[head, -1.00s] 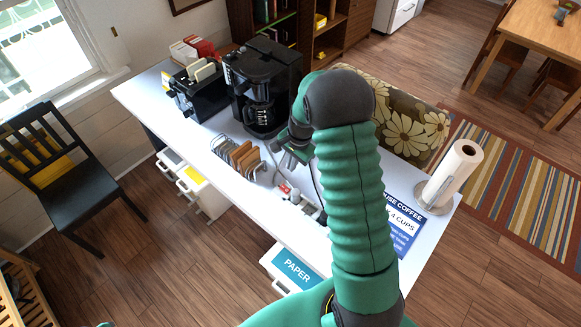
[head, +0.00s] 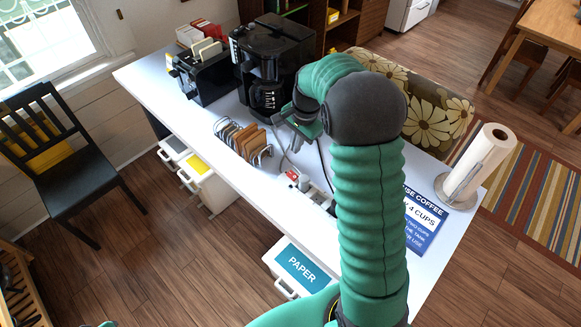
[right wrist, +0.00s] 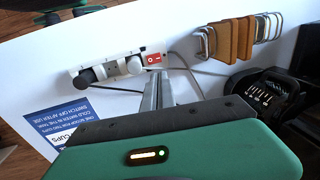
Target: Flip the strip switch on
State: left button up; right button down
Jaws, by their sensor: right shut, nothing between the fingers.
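A white power strip (head: 318,194) lies on the white table, with a red rocker switch (head: 292,175) at its end nearest the toast rack. In the right wrist view, the strip (right wrist: 112,69) holds dark plugs, and the red switch (right wrist: 153,58) shows white marks. My right gripper (head: 298,135) is shut and empty, behind the strip in the head view. In the right wrist view its narrow grey fingers (right wrist: 155,92) point toward the switch end. A gap to the switch cannot be judged exactly. My left gripper is not in view.
A toast rack (head: 243,140) stands left of the strip. A coffee maker (head: 272,60) and a toaster (head: 203,78) stand behind it. Cables run across the table near the gripper. A blue coffee sign (head: 425,222) and a paper towel roll (head: 480,162) are to the right.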

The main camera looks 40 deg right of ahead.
aim_at(289, 172)
jog(key=f, duration=0.4)
jog(key=w+f+p, duration=0.1)
jog(key=f, duration=0.3)
jog(key=w+f+p, duration=0.1)
jog(key=f, duration=0.3)
jog(key=shift+w+f, duration=0.1)
jog(key=shift+f, duration=0.2)
jog(key=shift+a, duration=0.1)
jog(key=shift+a+f, duration=0.1)
jog(key=shift+f, duration=0.1)
